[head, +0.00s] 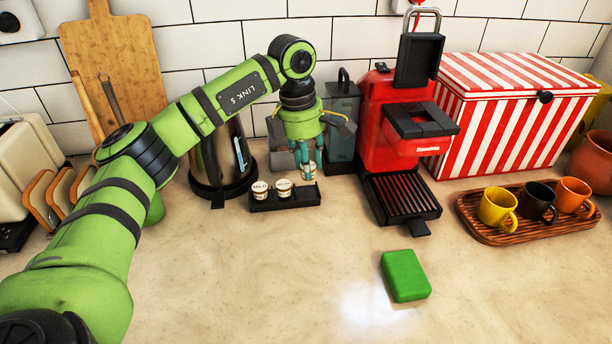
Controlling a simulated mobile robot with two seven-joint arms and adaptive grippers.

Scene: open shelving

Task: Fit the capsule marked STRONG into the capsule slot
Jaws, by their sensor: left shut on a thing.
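My left gripper (305,160) points down at the back right end of a small black capsule holder (302,199). It is shut on a small pale capsule (309,172), partly hidden by the fingers; I cannot read its label. I cannot tell whether this capsule still touches the holder. Two other capsules stand in the holder: one marked MILD (260,190) and one with an unreadable label (283,188). The red coffee machine (382,134) stands to the right, its black lid (418,60) with a metal handle raised. I cannot make out the slot's inside. My right gripper is out of view.
A steel kettle (207,162) stands left of the holder. A striped box (510,110) is right of the machine. A wooden tray (490,234) holds several mugs. A green block (405,276) lies in front, with clear counter around it.

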